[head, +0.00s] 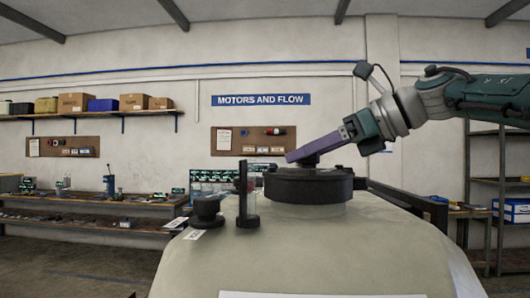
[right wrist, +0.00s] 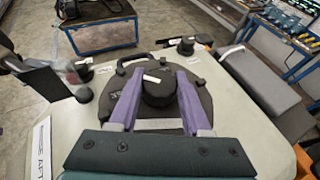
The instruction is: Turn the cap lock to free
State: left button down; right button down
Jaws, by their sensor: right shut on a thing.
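A wide round black cap (head: 308,186) sits on top of the pale tank (head: 300,250). The right wrist view also shows the cap (right wrist: 203,75), with a raised round black knob (right wrist: 158,92) at its centre bearing a small white mark. My right gripper (head: 290,157) reaches in from the right with its purple fingers low over the cap. In the right wrist view its fingers (right wrist: 159,75) lie on both sides of the knob and are shut on it. The fingers hide the knob's sides. Which way the lock is set cannot be read. My left gripper is not in view.
A small black knob (head: 207,210) and an upright dark post (head: 243,195) stand on the tank left of the cap. A dark bar (head: 410,204) runs along the right side. Workbenches (head: 90,205) and shelves stand farther back by the wall.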

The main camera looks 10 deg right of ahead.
jog(key=shift+f, duration=0.1)
jog(key=shift+c, duration=1.8)
grip_release()
jog(key=shift+s+d+b, duration=0.15)
jog(key=shift+d+b, duration=0.15)
jog(key=b+v, duration=0.4)
jog(key=v, duration=0.5)
jog(key=shift+r, duration=0.35)
jog(key=shift+s, duration=0.15)
